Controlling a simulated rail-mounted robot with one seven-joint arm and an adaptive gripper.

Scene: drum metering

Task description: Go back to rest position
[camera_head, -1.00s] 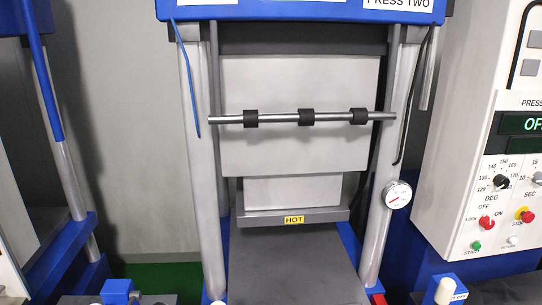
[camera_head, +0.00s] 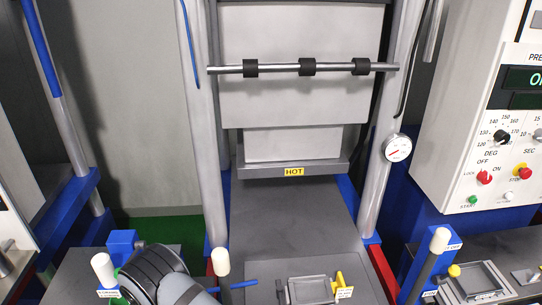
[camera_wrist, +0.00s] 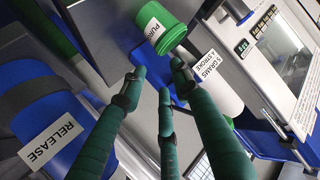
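My gripper (camera_wrist: 160,82) shows in the wrist view with three dark green fingers. The fingers stand apart with nothing between them, so it is open. In the head view a dark part of my arm shows at the bottom, left of centre; my gripper is out of that view.
In the wrist view a blue body with a RELEASE label (camera_wrist: 50,142) lies left and a white panel (camera_wrist: 285,50) right. In the head view the press (camera_head: 295,170) marked HOT stands centre, a control box (camera_head: 490,110) right, and a small tray (camera_head: 310,290) in front.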

